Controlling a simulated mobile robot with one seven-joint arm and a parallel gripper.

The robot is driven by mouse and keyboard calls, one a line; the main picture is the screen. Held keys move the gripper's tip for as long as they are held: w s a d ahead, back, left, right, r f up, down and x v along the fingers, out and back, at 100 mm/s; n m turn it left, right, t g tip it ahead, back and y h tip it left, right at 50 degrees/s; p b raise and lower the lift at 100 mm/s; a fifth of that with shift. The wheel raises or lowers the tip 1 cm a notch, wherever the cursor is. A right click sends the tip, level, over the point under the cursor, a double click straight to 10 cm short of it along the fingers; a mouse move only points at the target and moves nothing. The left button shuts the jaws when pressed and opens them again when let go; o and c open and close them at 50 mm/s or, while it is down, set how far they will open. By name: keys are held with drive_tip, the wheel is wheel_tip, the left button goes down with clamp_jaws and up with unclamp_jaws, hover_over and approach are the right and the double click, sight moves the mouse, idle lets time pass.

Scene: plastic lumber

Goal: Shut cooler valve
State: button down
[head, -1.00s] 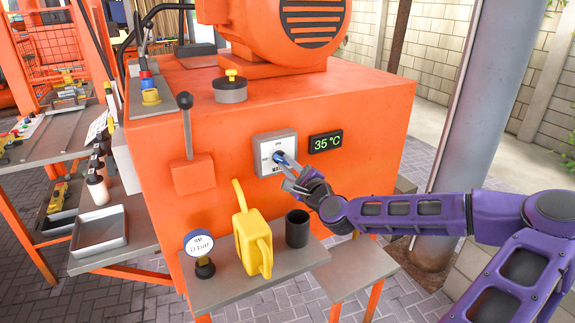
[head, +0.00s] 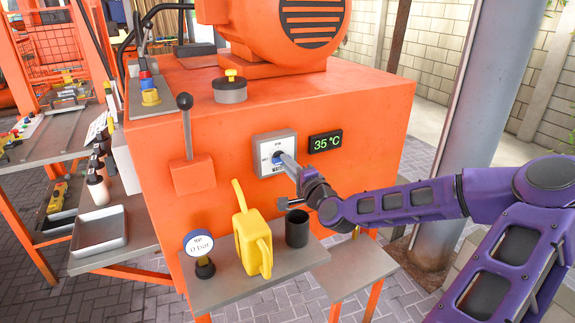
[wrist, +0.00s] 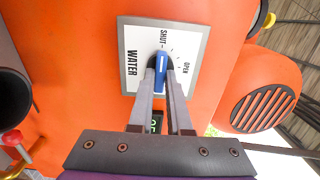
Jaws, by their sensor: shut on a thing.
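The cooler valve is a white square plate (wrist: 131,75) on the front of the orange machine, marked WATER, SHUT and OPEN. Its blue handle (wrist: 162,70) points at the SHUT label in the wrist view, with OPEN off to the right. In the head view the plate (head: 263,146) shows left of the temperature display, and the handle (head: 276,158) is partly hidden by the fingers. My gripper (head: 283,159) reaches it from the right. Its two grey fingers lie one on each side of the handle, shut on it.
A green 35 °C display (head: 325,142) sits right of the valve. A grey lever (head: 187,130) stands to the left. Below, a shelf (head: 225,292) carries a yellow watering can (head: 251,237), a dark cup (head: 297,229) and a 0 bar gauge (head: 199,244). A grey column (head: 468,110) stands at the right.

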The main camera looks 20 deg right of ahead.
drive_tip(key=shift+r, duration=0.1)
idle(0.3)
drive_tip(key=c, duration=0.9)
unclamp_jaws()
drive_tip(key=shift+o, duration=0.2)
drive_tip(key=shift+s, duration=0.1)
